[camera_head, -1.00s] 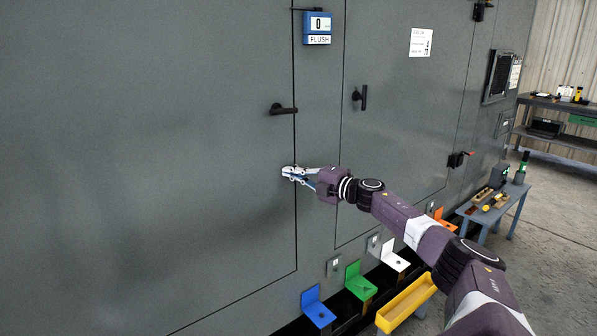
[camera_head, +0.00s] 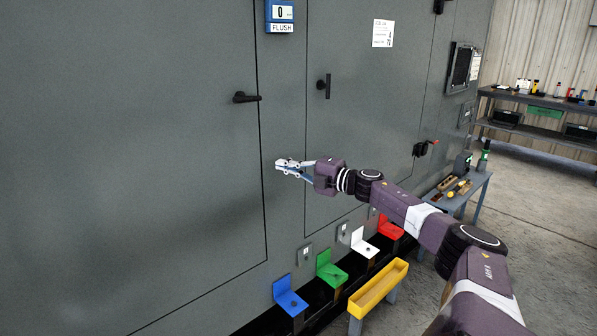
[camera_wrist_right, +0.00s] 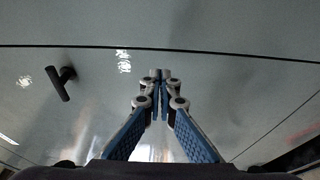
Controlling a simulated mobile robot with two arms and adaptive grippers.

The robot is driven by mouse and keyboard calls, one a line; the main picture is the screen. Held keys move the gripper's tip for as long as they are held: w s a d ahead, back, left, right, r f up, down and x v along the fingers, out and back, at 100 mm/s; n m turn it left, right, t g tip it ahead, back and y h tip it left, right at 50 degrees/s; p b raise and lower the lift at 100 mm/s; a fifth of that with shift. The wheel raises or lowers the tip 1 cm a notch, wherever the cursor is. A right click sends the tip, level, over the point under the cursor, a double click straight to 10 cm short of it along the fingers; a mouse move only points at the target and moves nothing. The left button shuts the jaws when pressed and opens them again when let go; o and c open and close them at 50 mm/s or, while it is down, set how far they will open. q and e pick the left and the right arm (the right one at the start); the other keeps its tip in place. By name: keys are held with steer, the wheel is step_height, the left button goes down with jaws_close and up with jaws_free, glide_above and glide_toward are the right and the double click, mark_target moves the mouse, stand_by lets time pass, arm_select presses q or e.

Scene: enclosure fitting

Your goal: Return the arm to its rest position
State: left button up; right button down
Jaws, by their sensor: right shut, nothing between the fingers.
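My right arm comes in from the lower right of the head view. Its gripper (camera_head: 281,164) is shut and empty, in front of the grey enclosure (camera_head: 130,150) near the seam between two doors. In the wrist view the blue-padded fingers of the right gripper (camera_wrist_right: 160,76) meet at their tips, with the grey door surface beyond them. I cannot tell how wide the gap to the door is. My left gripper is not in view.
Door handles (camera_head: 246,97) and (camera_head: 323,86) stick out from the enclosure. Below are blue (camera_head: 290,297), green (camera_head: 331,270), white (camera_head: 364,243) and red (camera_head: 390,227) brackets and a yellow tray (camera_head: 378,288). A small table (camera_head: 470,190) stands right, with open floor beside it.

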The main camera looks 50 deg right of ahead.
steer(key=s+d, duration=0.2)
steer(key=s, duration=0.1)
steer(key=shift+s+r+b, duration=0.2)
steer(key=shift+s+b, duration=0.1)
steer(key=shift+b, duration=0.1)
